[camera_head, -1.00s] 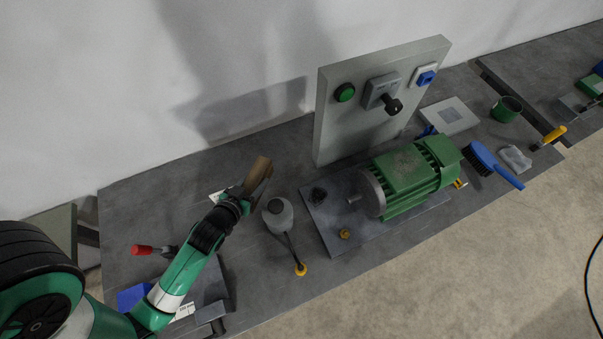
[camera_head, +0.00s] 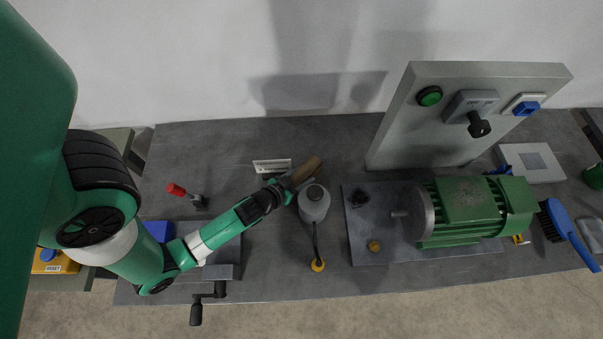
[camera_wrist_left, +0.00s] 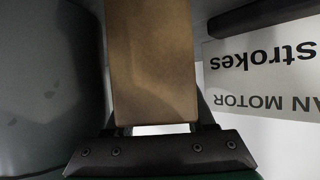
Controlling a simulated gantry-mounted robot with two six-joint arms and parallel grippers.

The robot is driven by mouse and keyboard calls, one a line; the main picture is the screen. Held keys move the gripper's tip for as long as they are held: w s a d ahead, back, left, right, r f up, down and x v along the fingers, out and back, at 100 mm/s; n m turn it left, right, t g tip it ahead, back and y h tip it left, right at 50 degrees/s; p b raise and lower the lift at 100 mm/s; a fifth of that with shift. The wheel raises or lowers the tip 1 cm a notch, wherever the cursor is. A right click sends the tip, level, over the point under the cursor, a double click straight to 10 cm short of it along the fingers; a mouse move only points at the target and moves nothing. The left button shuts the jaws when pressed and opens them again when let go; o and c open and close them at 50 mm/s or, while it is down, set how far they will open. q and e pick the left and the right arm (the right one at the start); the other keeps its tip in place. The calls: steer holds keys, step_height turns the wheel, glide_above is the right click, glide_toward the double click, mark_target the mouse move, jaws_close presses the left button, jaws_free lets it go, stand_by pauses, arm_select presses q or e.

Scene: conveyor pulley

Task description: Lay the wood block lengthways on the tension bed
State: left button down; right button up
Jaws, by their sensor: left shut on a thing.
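The wood block (camera_head: 307,171) is a brown bar. My left gripper (camera_head: 285,186) is shut on it and holds it over the bench, just behind the grey oil can (camera_head: 313,204). In the left wrist view the block (camera_wrist_left: 153,65) fills the middle, lengthways out from the gripper (camera_wrist_left: 158,132). A grey metal bed with a crank handle (camera_head: 196,312) lies at the bench's front left, partly hidden by my left arm; it looks like the tension bed (camera_head: 228,250). My right gripper is out of view.
A green motor (camera_head: 470,208) sits on a dark plate at right, before an upright switch panel (camera_head: 400,125). A red-handled tool (camera_head: 178,190), a blue box (camera_head: 158,231) and a printed label (camera_head: 271,166) lie at left. Bench surface between label and bed is fairly clear.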

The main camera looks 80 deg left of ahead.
arm_select(q)
steer(key=shift+f, duration=0.15)
steer(key=c, duration=0.5)
jaws_free()
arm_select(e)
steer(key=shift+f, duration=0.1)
arm_select(q)
steer(key=shift+s+d+r, duration=0.1)
steer(key=shift+r, duration=0.2)
arm_select(e)
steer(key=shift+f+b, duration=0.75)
steer(key=shift+b, duration=0.15)
arm_select(q)
steer(key=shift+v, duration=5.8)
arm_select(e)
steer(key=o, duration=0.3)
